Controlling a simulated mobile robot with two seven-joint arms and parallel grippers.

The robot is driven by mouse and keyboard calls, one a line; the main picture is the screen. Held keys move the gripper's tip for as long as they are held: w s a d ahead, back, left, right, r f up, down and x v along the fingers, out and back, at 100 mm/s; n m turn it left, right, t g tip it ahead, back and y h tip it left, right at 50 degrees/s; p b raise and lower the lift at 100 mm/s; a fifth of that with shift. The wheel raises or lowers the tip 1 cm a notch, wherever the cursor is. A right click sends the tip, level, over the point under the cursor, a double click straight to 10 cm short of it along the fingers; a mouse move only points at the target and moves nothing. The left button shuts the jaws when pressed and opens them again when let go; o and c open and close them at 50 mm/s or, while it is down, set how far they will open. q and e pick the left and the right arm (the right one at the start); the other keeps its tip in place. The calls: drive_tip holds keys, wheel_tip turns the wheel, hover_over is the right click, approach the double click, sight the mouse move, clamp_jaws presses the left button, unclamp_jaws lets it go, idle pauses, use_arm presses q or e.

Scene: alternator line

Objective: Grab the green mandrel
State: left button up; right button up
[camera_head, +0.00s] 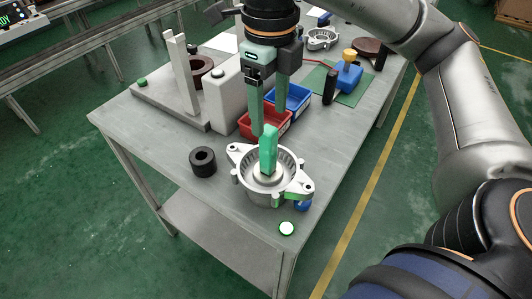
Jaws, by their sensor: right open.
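The green mandrel (268,150) stands upright in the middle of the silver alternator housing (246,163), near the front corner of the table. My right gripper (269,123) points down just above the mandrel. Its two greenish fingers are apart with nothing between them. The fingertips are close to the mandrel's top; I cannot tell whether they touch it. My left gripper is not in view.
Red (262,125) and blue (294,101) bins sit behind. A grey fixture (223,105) stands at left. The table's (150,135) left front is clear.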

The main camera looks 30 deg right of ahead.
sight(268, 142)
wheel_tip(268, 142, down, 3)
drive_tip(key=shift+f, duration=0.15)
drive_tip(key=shift+w+d+f+p, duration=0.1)
drive_tip(key=shift+w+f+p, duration=0.1)
drive_tip(key=shift+f, duration=1.15)
drive_tip(key=shift+w+d+f+p, duration=0.1)
drive_tip(key=shift+w+f+p, duration=0.05)
drive_tip(key=shift+f, duration=1.2)
drive_tip(key=shift+c, duration=0.2)
clamp_jaws()
